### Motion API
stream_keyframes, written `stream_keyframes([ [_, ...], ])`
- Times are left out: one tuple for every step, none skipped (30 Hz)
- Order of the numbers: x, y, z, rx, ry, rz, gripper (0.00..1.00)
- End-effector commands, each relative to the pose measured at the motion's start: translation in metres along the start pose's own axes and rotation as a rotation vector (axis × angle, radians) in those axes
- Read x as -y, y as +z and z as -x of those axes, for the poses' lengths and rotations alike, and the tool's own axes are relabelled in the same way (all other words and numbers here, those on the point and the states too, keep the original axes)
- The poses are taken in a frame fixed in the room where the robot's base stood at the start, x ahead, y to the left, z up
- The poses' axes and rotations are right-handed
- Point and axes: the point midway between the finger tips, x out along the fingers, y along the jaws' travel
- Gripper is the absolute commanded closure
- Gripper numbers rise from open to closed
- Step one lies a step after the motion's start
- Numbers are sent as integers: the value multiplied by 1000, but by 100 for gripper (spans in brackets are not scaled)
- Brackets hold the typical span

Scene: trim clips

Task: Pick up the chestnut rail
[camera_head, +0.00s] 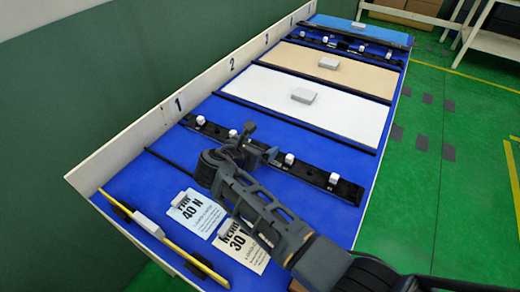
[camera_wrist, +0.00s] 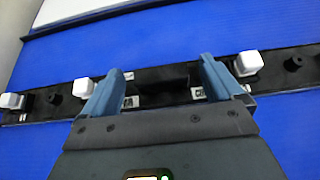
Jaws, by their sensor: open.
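A long black rail (camera_head: 315,172) with several white clips lies across the blue table beside the number 1. It also crosses the wrist view (camera_wrist: 165,76). Small white labels on it are partly hidden by my fingers; one seems to start with "CH", and I cannot read a full name. My gripper (camera_head: 262,142) is over the middle of this rail. In the wrist view my gripper (camera_wrist: 158,68) is open, with its two blue fingers apart over the rail's dark middle part, between two white clips. Nothing is held. I cannot tell whether the fingertips touch the rail.
A white panel (camera_head: 270,92) and a tan panel (camera_head: 310,60), each with a grey block, lie farther back. Another black rail with white clips (camera_head: 345,47) lies beyond. Printed cards (camera_head: 195,210) and a yellow strip (camera_head: 185,255) lie in front. A low wall edges the left.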

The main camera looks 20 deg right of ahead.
Motion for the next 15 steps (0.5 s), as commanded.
stream_keyframes([
  [0, 0, 0, 0, 0, 0, 6],
  [0, 0, 0, 0, 0, 0, 6],
  [0, 0, 0, 0, 0, 0, 10],
  [0, 0, 0, 0, 0, 0, 13],
  [0, 0, 0, 0, 0, 0, 16],
  [0, 0, 0, 0, 0, 0, 20],
  [0, 0, 0, 0, -1, 0, 23],
  [0, 0, 0, 0, 0, 0, 26],
  [0, 0, 0, 0, -1, 0, 29],
  [0, 0, 0, 0, -1, 0, 32],
  [0, 0, 0, 0, -1, 0, 35],
  [0, 0, 0, 0, -1, 0, 39],
  [0, 0, 0, 0, -1, 0, 42],
  [0, 0, 0, 0, -1, 0, 45],
  [0, 0, 0, 0, -1, 0, 48],
])
